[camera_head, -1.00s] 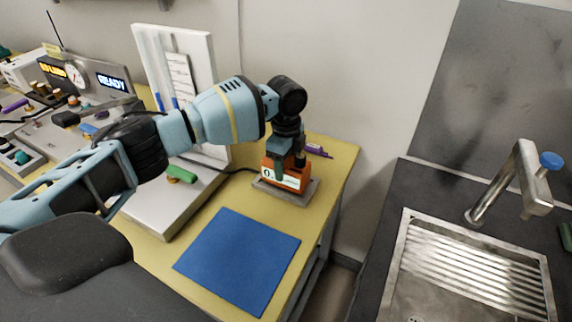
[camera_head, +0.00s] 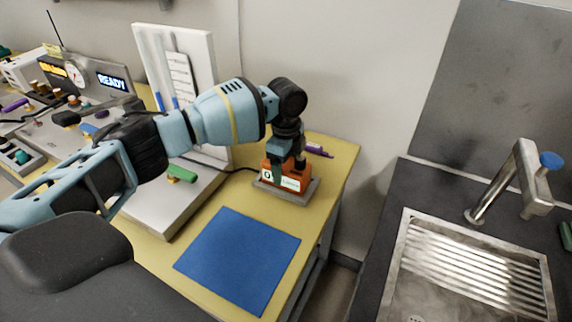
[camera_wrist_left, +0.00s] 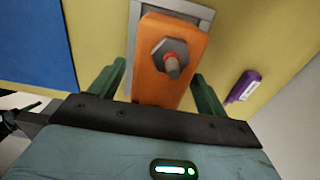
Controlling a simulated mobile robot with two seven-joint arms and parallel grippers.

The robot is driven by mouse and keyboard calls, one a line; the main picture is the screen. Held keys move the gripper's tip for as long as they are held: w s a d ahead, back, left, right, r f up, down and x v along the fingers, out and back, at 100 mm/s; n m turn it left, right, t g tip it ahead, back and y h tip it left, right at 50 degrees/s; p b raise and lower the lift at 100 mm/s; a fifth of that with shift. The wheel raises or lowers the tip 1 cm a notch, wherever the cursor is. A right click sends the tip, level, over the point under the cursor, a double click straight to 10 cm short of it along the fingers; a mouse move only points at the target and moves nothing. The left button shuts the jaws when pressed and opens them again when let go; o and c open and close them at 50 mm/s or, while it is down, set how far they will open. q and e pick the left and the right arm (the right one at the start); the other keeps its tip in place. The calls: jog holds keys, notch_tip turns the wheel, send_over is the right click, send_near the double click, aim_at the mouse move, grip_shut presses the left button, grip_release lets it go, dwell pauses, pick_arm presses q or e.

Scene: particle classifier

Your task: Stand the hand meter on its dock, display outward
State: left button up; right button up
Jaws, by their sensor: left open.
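The orange hand meter (camera_head: 291,183) stands upright on its grey dock (camera_head: 268,190) near the right end of the yellow table. Its white front panel faces the robot's side in the head view. My left gripper (camera_head: 287,168) is open around the meter from above. In the left wrist view, the meter's orange top with a hexagonal knob (camera_wrist_left: 168,55) lies between the two spread green fingers of my left gripper (camera_wrist_left: 157,90). A strip of the grey dock (camera_wrist_left: 133,30) shows beside it. My right gripper is not in view.
A blue mat (camera_head: 238,260) lies bare in front of the dock. A purple marker (camera_head: 316,150) lies behind the meter and also shows in the left wrist view (camera_wrist_left: 244,86). A white upright panel on a grey base (camera_head: 160,205) stands left. A sink (camera_head: 470,265) is at right.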

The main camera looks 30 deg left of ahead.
pick_arm(q)
notch_tip(320, 180, up, 12)
jog(key=shift+p, duration=0.35)
jog(key=shift+s+f, duration=0.1)
dwell(1.5)
